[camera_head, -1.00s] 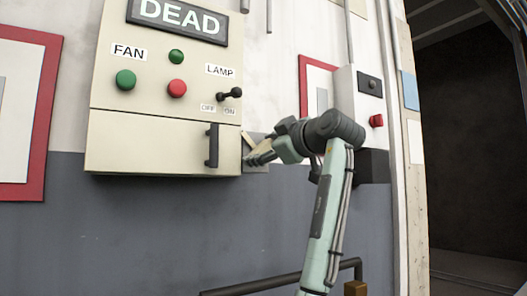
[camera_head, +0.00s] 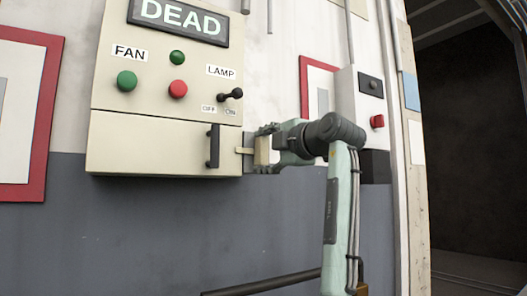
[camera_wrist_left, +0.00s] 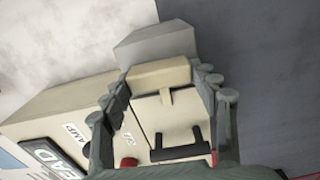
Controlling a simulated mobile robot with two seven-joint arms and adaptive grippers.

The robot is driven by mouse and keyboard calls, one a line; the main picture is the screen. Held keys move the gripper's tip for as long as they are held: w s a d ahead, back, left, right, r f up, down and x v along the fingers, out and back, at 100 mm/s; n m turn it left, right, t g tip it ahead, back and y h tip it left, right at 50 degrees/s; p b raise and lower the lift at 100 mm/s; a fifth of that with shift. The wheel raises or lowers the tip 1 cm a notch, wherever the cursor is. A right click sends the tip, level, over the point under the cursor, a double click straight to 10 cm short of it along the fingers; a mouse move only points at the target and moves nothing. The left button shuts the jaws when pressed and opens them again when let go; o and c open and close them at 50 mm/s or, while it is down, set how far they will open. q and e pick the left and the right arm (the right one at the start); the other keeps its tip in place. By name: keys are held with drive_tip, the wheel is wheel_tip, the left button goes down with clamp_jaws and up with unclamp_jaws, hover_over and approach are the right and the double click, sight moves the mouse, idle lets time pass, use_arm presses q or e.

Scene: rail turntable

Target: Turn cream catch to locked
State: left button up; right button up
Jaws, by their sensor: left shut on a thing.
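The cream catch (camera_head: 261,151) is a small block at the right edge of the lower cover of the cream control box (camera_head: 150,148). The block stands upright, and a thin tongue (camera_head: 243,151) points level to the left from it, across the cover's edge. My left gripper (camera_head: 266,149) comes from the right and is shut on the catch, one finger above and one below. In the left wrist view the catch (camera_wrist_left: 160,74) sits between the fingers, with its tongue (camera_wrist_left: 167,97) over the cover side. A grey mount (camera_wrist_left: 155,44) lies behind it. My right gripper is not in view.
A black handle (camera_head: 213,146) stands out from the cover just left of the catch. The lamp switch (camera_head: 231,95) is above. A grey box with a red button (camera_head: 377,121) is to the right. A dark rail (camera_head: 262,284) runs low down.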

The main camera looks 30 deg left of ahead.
use_arm(q)
drive_tip(key=shift+n, duration=0.4)
drive_tip(key=o, duration=1.2)
drive_tip(key=shift+s, duration=0.1)
drive_tip(key=shift+c, duration=0.2)
drive_tip(key=v, duration=1.2)
